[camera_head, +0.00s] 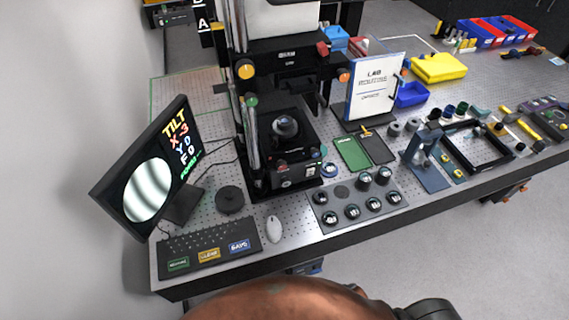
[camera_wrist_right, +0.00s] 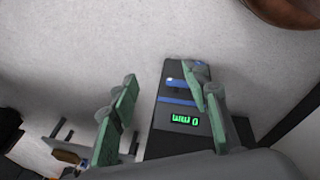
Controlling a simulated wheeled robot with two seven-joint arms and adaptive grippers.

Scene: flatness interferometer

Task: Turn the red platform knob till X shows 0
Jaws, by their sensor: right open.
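The interferometer (camera_head: 286,150) stands on the perforated table, with a round dark part on its platform. The tilted monitor (camera_head: 148,170) shows striped fringes and the word TILT, with X apparently at -3 and the Y line hard to read. My right gripper (camera_wrist_right: 160,78) is open and empty in the right wrist view, over the grey floor, away from the instrument. My left gripper is not in view.
A keyboard (camera_head: 205,246), mouse (camera_head: 274,229) and dark round puck (camera_head: 230,199) lie in front. A lens tray (camera_head: 338,222) and blue stand (camera_head: 427,165) sit to the right. A dark panel with a green readout (camera_wrist_right: 185,120) shows in the wrist view.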

